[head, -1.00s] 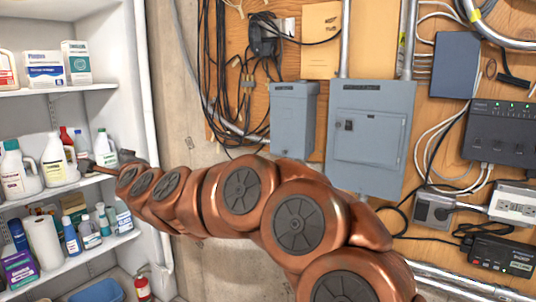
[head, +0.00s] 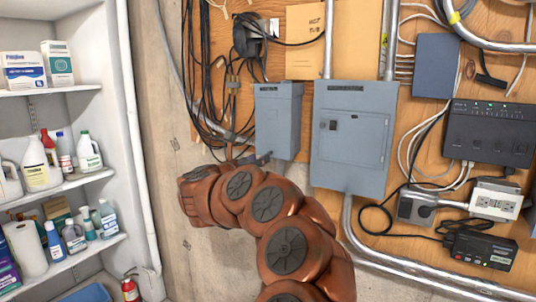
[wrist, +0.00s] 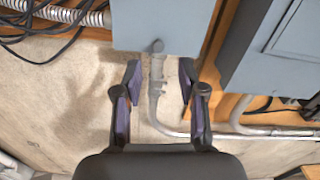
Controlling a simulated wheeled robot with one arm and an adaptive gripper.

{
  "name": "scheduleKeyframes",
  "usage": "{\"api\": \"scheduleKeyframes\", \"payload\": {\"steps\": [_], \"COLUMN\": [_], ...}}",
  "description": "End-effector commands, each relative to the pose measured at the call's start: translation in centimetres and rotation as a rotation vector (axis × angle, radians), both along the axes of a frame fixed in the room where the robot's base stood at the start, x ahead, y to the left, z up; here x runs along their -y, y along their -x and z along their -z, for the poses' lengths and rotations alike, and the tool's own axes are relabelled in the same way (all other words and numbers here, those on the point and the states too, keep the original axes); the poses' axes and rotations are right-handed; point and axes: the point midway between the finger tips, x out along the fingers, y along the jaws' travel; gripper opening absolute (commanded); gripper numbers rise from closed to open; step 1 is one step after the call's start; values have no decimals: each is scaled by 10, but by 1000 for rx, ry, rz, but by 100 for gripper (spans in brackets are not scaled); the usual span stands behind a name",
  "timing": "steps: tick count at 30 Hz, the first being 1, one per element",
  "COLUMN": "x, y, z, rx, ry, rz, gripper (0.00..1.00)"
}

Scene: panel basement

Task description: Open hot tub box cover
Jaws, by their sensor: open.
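Two grey wall boxes hang side by side: a smaller one (head: 278,120) and a larger panel (head: 352,135) with a small dark latch. My gripper (head: 256,158) is mostly hidden behind my arm, at the lower left of the smaller box. In the wrist view my gripper (wrist: 160,72) is open and empty, its fingers pointing at the bottom edge of the smaller box (wrist: 157,20). A small round knob (wrist: 157,46) at that edge lies ahead, between the finger lines. I see no contact.
Hanging black cables (head: 205,75) crowd the left of the smaller box. A metal conduit (head: 349,225) runs below the larger panel. A white shelf (head: 75,185) with bottles stands at left, and a fire extinguisher (head: 131,289) sits low beside it. Black electronics (head: 490,135) are at right.

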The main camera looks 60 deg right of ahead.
Motion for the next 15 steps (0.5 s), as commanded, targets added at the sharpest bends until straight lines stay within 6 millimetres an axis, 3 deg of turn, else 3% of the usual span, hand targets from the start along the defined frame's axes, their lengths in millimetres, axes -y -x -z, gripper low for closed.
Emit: {"api": "scheduleKeyframes", "payload": {"steps": [15], "x": [58], "y": [-3], "z": [-1], "rx": [-4], "ry": [1], "rz": [-1], "gripper": [40]}}
